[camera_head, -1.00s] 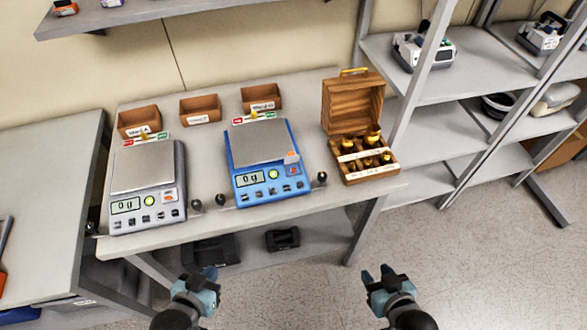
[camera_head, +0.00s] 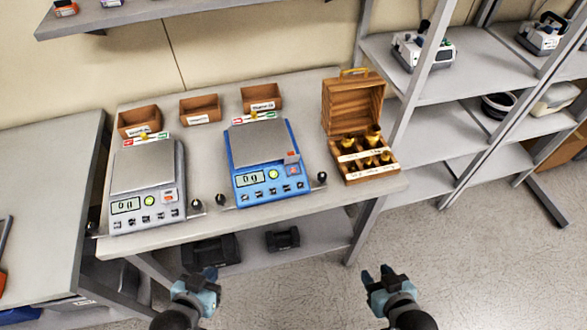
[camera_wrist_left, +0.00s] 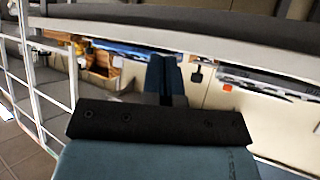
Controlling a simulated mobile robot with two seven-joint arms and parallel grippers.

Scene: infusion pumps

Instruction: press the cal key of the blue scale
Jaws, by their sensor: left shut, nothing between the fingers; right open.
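The blue scale (camera_head: 259,160) stands on the table, with a bare grey weighing plate and a display reading 0 g. Its front panel has a green round button, an orange-red mark and a row of small dark keys (camera_head: 272,190); their labels are too small to read. My left gripper (camera_head: 200,274) is shut and empty, low in front of the table, apart from the scale. Its teal fingers (camera_wrist_left: 165,75) lie together in the left wrist view. My right gripper (camera_head: 376,273) is open and empty, to the right and also in front of the table's edge.
A grey scale (camera_head: 146,180) stands left of the blue one. Small dark knobs (camera_head: 220,199) line the front edge. An open wooden box of weights (camera_head: 366,160) is at right, and brown bins (camera_head: 200,108) are behind. A shelf (camera_head: 200,12) overhangs the back.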

